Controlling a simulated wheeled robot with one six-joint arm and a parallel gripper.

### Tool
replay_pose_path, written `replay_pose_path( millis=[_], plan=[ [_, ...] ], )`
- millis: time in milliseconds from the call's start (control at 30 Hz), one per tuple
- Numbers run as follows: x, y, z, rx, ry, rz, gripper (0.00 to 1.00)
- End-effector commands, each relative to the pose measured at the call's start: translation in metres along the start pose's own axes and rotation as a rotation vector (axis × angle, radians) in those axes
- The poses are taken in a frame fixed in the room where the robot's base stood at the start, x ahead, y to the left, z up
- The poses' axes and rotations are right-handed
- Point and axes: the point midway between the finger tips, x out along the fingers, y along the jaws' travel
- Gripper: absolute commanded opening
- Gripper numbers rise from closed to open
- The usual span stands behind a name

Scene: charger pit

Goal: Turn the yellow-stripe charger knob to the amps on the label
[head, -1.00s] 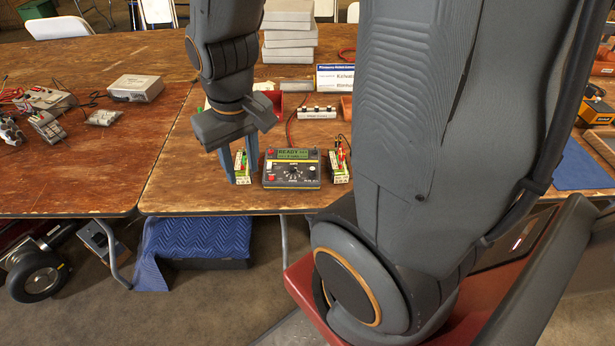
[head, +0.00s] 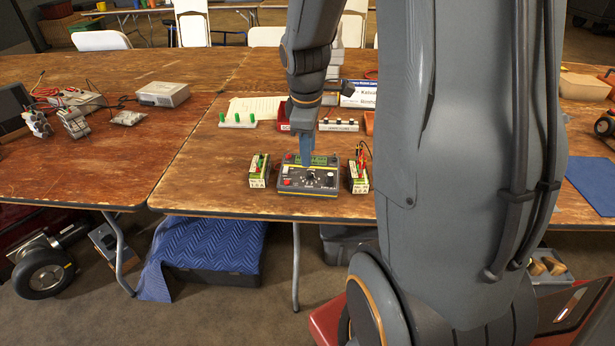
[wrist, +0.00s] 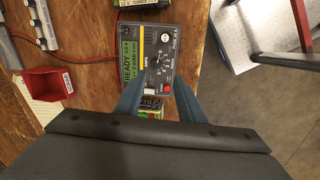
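The dark charger (head: 292,184) with a yellow stripe stands near the table's front edge. In the wrist view the charger (wrist: 172,45) shows a green READY display (wrist: 129,62) and a round knob (wrist: 161,69) within a ring of white marks. My gripper (head: 307,160) points down over the charger in the head view, its tips near the knob. In the wrist view my gripper's blue fingers (wrist: 160,83) are spread, with nothing held between them. Battery packs with pale labels stand left (head: 259,171) and right (head: 359,177) of the charger; their print is too small to read surely.
Behind the charger are a strip with green pieces (head: 238,121), a red bin (head: 286,122) and a white strip with dark knobs (head: 339,125). A grey box (head: 164,93) sits on the left table. The wood left of the left pack is clear.

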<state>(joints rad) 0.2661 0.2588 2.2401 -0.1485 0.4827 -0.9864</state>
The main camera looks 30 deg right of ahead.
Motion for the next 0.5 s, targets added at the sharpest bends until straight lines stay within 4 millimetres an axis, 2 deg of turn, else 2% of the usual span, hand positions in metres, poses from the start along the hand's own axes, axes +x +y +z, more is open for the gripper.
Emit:
replay_pose_path(
  millis=[67, 233, 500],
  plan=[
    [0.007, 0.006, 0.002, -0.032, -0.003, 0.003, 0.35],
    [0.022, 0.007, 0.002, -0.044, -0.005, 0.001, 0.35],
    [0.061, 0.007, 0.002, -0.043, -0.004, 0.002, 0.35]
  ],
)
